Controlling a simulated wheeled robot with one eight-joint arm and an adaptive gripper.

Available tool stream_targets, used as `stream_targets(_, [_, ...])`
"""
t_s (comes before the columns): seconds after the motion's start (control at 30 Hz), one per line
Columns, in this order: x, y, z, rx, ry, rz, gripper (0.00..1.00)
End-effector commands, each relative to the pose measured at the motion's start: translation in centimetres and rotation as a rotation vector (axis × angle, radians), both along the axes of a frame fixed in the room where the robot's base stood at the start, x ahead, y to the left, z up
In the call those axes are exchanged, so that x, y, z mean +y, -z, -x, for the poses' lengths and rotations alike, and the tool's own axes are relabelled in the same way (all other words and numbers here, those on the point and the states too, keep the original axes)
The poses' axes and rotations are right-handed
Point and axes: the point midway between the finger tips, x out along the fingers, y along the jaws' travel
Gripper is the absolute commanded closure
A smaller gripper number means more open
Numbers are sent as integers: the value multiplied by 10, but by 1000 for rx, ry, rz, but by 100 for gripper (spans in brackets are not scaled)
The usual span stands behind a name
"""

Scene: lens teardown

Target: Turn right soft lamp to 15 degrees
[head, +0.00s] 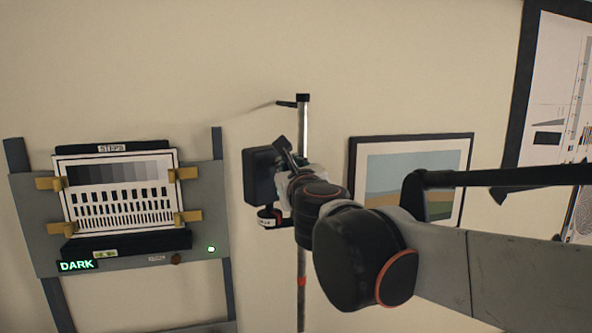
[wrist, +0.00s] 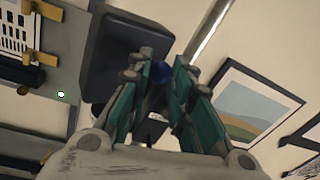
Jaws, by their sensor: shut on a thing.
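The right soft lamp, a dark boxy head (head: 262,176), is on an upright pole in the head view. It also shows in the wrist view (wrist: 125,55) as a large dark panel just beyond the fingers. My gripper (head: 287,165) is at the lamp's right side, its fingers mostly hidden by my wrist. In the wrist view my gripper (wrist: 168,82) has its teal-padded fingers close around a small dark-blue part (wrist: 158,72) by the lamp. Most of that part is hidden. I cannot read the lamp's angle; a small label sits under its head.
The metal pole (head: 303,120) rises behind my wrist. A grey board (head: 40,225) at left holds a striped test chart (head: 120,188), a lit "DARK" sign (head: 77,266) and a green light. A framed picture (head: 412,140) hangs right, behind my arm.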

Motion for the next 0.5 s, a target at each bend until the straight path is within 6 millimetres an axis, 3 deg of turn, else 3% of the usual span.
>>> stream_targets(0.5, [16,1,9,0,203,-1,100])
